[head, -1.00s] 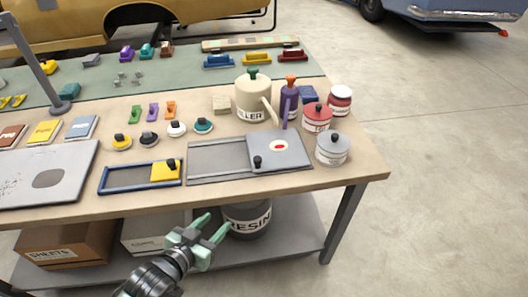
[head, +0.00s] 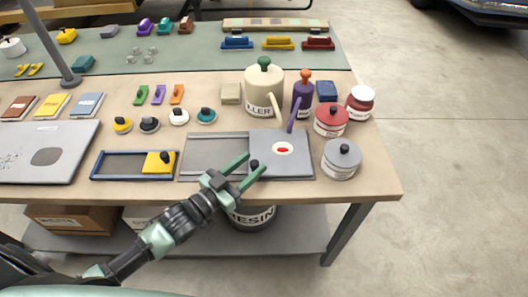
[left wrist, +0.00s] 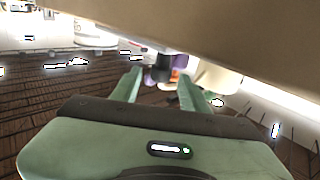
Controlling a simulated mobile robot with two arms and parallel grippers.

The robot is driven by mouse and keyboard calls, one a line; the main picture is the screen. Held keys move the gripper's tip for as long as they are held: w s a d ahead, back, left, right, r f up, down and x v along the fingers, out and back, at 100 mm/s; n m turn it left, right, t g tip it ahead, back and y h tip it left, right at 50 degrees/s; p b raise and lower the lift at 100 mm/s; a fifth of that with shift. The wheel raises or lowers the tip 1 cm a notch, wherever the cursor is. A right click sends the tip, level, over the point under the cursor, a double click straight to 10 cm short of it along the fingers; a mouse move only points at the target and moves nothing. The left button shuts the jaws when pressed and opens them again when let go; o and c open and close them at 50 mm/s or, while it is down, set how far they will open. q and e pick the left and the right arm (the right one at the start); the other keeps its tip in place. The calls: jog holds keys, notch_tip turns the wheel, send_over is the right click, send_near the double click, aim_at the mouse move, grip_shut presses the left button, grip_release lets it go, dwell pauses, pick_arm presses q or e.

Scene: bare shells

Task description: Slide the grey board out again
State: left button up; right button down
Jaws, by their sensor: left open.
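The grey board (head: 294,164) lies at the right end of a grey railed frame (head: 213,157) on the table. It bears a white patch with a red spot and a black knob (head: 254,164) near its left edge. My left gripper (head: 255,162) is open at the front edge of the frame. In the head view its green fingertips lie on either side of the knob. In the left wrist view the open fingers (left wrist: 163,85) show with a dark knob-like shape between them, too blurred to be sure. My right gripper is in neither view.
A blue frame with a yellow slider (head: 159,162) lies to the left. A grey lidded pot (head: 341,160) stands close to the board's right edge. A red pot (head: 331,121), a purple bottle (head: 302,100) and a cream canister (head: 264,92) stand behind.

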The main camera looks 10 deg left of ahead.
aim_at(262, 156)
pick_arm(q)
jog(key=x, duration=0.3)
jog(key=shift+w, duration=0.1)
jog(key=shift+x, duration=0.8)
jog(key=shift+f, duration=0.1)
jog(key=c, duration=0.8)
jog(key=shift+d, duration=0.1)
grip_shut()
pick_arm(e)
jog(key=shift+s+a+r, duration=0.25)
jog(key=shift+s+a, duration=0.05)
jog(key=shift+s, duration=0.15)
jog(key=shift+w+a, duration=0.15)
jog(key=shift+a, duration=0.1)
